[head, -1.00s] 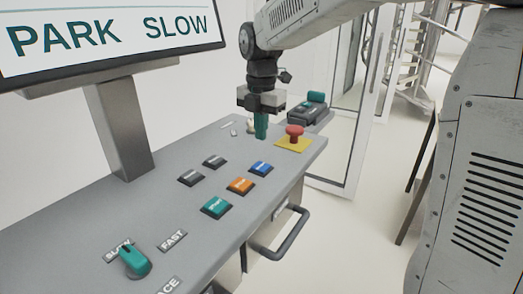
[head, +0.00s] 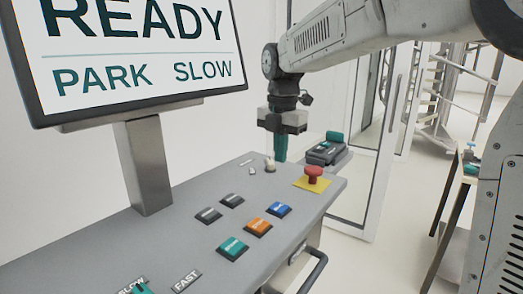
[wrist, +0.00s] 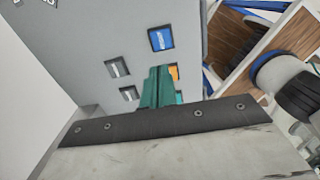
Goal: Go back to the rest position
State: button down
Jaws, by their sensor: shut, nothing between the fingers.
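My gripper (head: 281,150) hangs fingers-down from my arm over the far end of the grey control console (head: 175,225) in the head view. Its teal fingers are together and hold nothing. In the wrist view the shut teal fingers (wrist: 157,90) point toward the console top, with the blue button (wrist: 161,39) just above them in the picture and the orange and teal buttons partly hidden behind them. I cannot tell the exact height of the fingertips above the console.
A screen (head: 135,60) on a post reads READY, PARK and SLOW. A red emergency button (head: 313,174) on a yellow plate, a small pale knob (head: 270,164) and a dark device (head: 325,152) with a teal part are near my gripper. A glass door stands behind.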

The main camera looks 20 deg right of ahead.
jog(key=s+d+f+m, duration=0.1)
jog(key=s+f+m, duration=0.1)
jog(key=s+m, duration=0.6)
jog(key=s+d+f+m, duration=0.2)
jog(key=s+m, duration=0.6)
jog(key=s, duration=0.4)
jog(key=s+d+f+m+t, duration=0.1)
jog(key=s+f+m, duration=0.2)
jog(key=s+m, duration=0.6)
jog(key=shift+s+d+f, duration=0.3)
jog(key=shift+s+f, duration=0.05)
jog(key=shift+s, duration=0.4)
jog(key=c, duration=2.1)
grip_release()
jog(key=shift+c, duration=0.2)
